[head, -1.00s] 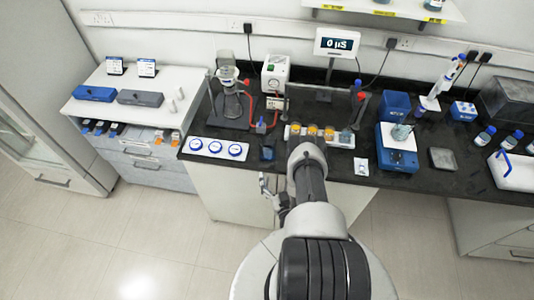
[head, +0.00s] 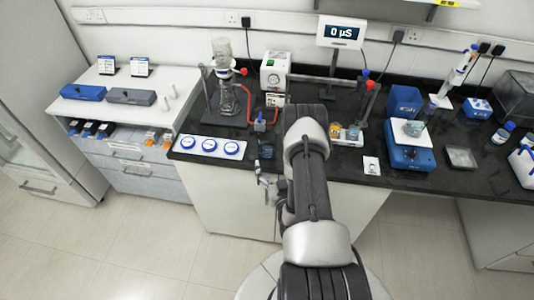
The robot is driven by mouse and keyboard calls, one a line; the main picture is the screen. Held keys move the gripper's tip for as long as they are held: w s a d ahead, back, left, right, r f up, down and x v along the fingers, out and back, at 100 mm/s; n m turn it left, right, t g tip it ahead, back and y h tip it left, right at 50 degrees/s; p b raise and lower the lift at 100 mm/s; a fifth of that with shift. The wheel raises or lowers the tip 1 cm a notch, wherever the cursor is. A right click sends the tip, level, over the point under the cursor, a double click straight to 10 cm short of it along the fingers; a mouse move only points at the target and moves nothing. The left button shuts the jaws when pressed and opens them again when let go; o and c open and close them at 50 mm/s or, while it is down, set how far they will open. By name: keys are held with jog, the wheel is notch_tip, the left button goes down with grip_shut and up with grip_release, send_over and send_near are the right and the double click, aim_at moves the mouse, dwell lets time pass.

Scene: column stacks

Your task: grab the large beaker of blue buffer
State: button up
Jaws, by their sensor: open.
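A small glass beaker with dark blue contents (head: 265,150) stands near the front edge of the black bench, right of the three white-and-blue dishes. Another glass beaker, with pale blue contents (head: 414,128), sits on the white plate of a blue instrument (head: 410,155) farther right. I cannot tell from size alone which is the large beaker of blue buffer. My gripper (head: 264,183) is open and empty, in front of the bench edge and just below the dark blue beaker in the picture. It touches neither beaker.
A stand with glassware (head: 226,95) and red tubing is behind the near beaker. The dish strip (head: 210,147) lies left of it. Floor in front of the bench is clear.

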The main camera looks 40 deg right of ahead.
send_near(265, 141)
jog(key=shift+x, duration=0.9)
jog(key=b+x, duration=0.1)
jog(key=x, duration=0.4)
jog(key=shift+w+f, duration=0.1)
jog(key=shift+f, duration=0.05)
jog(key=shift+c, duration=0.6)
jog(key=c, duration=1.2)
jog(key=shift+r, duration=0.2)
notch_tip(265, 141, up, 20)
jog(key=p, duration=0.3)
jog(key=shift+f, duration=0.25)
